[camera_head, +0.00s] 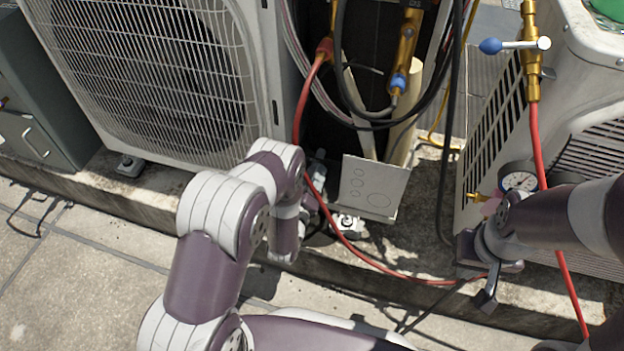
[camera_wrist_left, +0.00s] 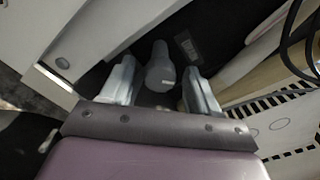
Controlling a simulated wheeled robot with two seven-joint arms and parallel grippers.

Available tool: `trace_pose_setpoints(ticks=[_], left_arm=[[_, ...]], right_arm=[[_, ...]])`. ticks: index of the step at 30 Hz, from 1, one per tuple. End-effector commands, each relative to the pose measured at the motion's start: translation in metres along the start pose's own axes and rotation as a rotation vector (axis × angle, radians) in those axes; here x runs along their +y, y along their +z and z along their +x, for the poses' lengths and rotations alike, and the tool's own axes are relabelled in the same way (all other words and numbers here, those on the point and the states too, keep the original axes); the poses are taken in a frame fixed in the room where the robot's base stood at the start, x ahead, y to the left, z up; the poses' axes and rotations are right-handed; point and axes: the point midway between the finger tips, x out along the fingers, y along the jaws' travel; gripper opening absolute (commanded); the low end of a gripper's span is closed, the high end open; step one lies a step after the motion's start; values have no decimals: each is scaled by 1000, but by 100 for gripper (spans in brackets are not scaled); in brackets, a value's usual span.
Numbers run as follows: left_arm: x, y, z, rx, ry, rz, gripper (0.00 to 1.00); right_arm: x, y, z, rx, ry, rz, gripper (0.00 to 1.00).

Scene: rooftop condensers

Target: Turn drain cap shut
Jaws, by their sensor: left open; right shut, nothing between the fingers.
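A grey cylindrical cap with a narrower stem, which looks like the drain cap (camera_wrist_left: 160,72), shows in the left wrist view. My left gripper (camera_wrist_left: 161,88) is open, with one finger on each side of the cap in the picture. I cannot tell whether either finger touches it. In the head view my left arm bends down beside the left condenser and hides most of that gripper; the cap cannot be made out there. My right gripper (camera_head: 487,291) is shut and empty, low at the right near a red hose (camera_head: 430,281).
A large condenser (camera_head: 150,75) stands left and another unit (camera_head: 590,75) right. Between them are brass valves (camera_head: 408,45), hoses, a pale pipe (camera_head: 402,120) and a white panel with circles (camera_head: 372,187). A pressure gauge (camera_head: 519,182) is by my right arm. Paving (camera_head: 75,270) is open at left.

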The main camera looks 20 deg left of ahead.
Motion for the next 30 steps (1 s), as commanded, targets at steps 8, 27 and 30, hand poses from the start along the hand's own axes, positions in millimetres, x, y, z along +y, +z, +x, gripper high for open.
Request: trace_pose_setpoints(ticks=[8,27,30], left_arm=[[0,1,16,0,1,0,61],[-1,1,16,1,1,-23,6],[-1,1,16,0,1,-60,6]], right_arm=[[0,1,8,0,0,0,0],[0,1,6,0,0,0,0],[0,0,3,0,0,0,0]])
